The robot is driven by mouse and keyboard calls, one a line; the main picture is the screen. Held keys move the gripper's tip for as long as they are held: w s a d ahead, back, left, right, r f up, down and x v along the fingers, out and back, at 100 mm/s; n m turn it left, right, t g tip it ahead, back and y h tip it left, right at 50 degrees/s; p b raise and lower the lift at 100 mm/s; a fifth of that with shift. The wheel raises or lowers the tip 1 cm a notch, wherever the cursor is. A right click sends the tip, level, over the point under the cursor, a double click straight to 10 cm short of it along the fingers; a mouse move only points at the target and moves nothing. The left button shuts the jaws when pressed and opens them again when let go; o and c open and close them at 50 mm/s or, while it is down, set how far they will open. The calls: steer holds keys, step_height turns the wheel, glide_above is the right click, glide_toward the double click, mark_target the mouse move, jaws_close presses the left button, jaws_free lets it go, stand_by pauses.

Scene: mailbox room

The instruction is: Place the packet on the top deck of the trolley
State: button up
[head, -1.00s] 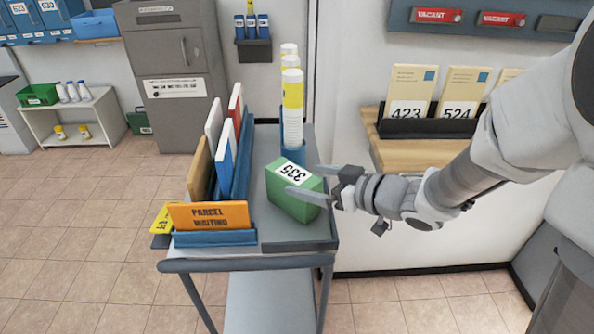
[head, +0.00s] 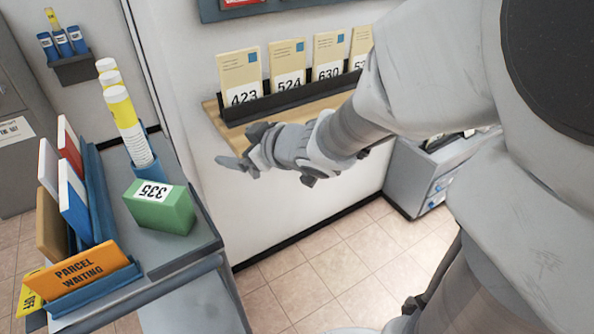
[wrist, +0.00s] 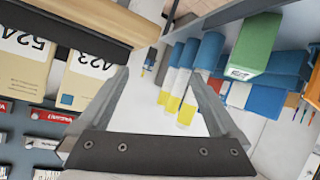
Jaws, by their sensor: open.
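The packet, a green box labelled 335 (head: 172,215), stands on the grey top deck of the trolley (head: 185,256), in front of the yellow and white tubes. It also shows at the upper right of the wrist view (wrist: 254,45). My gripper (head: 238,165) is open and empty, to the right of the packet and apart from it, in front of the wall shelf. In the wrist view my gripper's two fingers (wrist: 160,85) are spread with nothing between them.
A blue rack of files (head: 85,195) and an orange "Parcel waiting" sign (head: 78,269) stand on the trolley's left side. Tubes (head: 128,120) stand at its back. A wooden wall shelf (head: 215,112) holds numbered cards (head: 239,75). Floor right of the trolley is clear.

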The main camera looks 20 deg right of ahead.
steer(key=s+d+r+m+h, duration=0.45)
steer(key=d+m+h, duration=0.2)
steer(key=d, duration=0.35)
steer(key=s+a+m+g, duration=0.2)
steer(key=s+g, duration=0.3)
steer(key=s, duration=1.1)
steer(key=shift+s+a+f+g+y, duration=0.15)
steer(key=shift+a+f+g+y, duration=0.1)
steer(key=shift+f+g+y, duration=0.15)
